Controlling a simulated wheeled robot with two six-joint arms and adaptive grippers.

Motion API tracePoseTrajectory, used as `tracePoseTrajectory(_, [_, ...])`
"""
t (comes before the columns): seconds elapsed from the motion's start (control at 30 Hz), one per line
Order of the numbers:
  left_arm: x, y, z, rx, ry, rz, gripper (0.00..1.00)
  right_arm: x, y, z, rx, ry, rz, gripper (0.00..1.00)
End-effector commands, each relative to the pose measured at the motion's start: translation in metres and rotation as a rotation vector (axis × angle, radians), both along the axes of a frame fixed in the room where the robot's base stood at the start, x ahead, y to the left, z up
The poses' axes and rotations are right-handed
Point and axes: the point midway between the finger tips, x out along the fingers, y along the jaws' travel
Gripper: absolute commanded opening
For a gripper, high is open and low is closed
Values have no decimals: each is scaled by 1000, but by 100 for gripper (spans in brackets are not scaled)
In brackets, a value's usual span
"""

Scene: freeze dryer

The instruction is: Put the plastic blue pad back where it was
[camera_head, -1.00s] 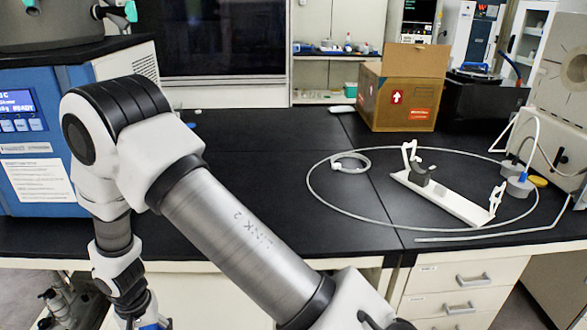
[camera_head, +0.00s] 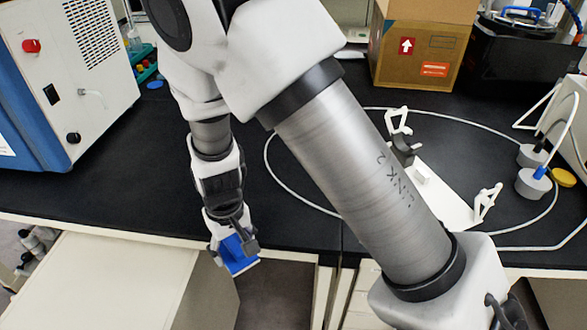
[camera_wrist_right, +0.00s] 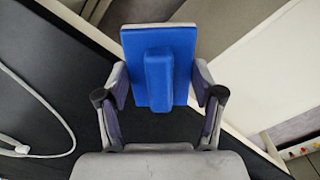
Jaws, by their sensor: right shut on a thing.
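The blue plastic pad (camera_head: 238,254) is a flat blue plate with a raised bar, held at the end of my right arm near the front edge of the black bench. My right gripper (camera_head: 233,243) is shut on it. In the right wrist view the pad (camera_wrist_right: 160,62) fills the upper middle, its bar between the two fingers of the gripper (camera_wrist_right: 158,95). A pale backing shows behind its edges. My left gripper is not in view.
The blue and white freeze dryer (camera_head: 95,85) stands at the left. A cardboard box (camera_head: 420,45) is at the back. A white stand (camera_head: 445,190) and a looped tube (camera_head: 272,170) lie right of my arm. A white cabinet (camera_head: 90,275) is below the bench.

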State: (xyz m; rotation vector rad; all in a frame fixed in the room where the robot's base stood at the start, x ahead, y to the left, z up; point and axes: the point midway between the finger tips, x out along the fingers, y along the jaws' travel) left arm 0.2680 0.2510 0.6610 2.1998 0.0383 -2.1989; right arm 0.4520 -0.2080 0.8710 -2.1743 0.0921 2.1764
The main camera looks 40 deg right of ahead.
Motion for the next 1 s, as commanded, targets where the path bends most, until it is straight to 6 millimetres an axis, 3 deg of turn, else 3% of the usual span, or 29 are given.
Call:
tracePoseTrajectory(0.13, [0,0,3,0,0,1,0,8,-2,12,2,-1,10,39])
tracePoseTrajectory(0.27, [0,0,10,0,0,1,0,20,-19,12,6,0,7,39])
tracePoseTrajectory(0.6, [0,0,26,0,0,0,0,78,-106,2,4,-3,2,39])
tracePoseTrajectory(0.7, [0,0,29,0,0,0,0,91,-124,-1,2,-3,4,39])
tracePoseTrajectory(0.83, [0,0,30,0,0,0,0,96,-133,-8,-1,0,8,39])
tracePoseTrajectory(1.0, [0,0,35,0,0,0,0,95,-133,-34,-1,1,9,39])
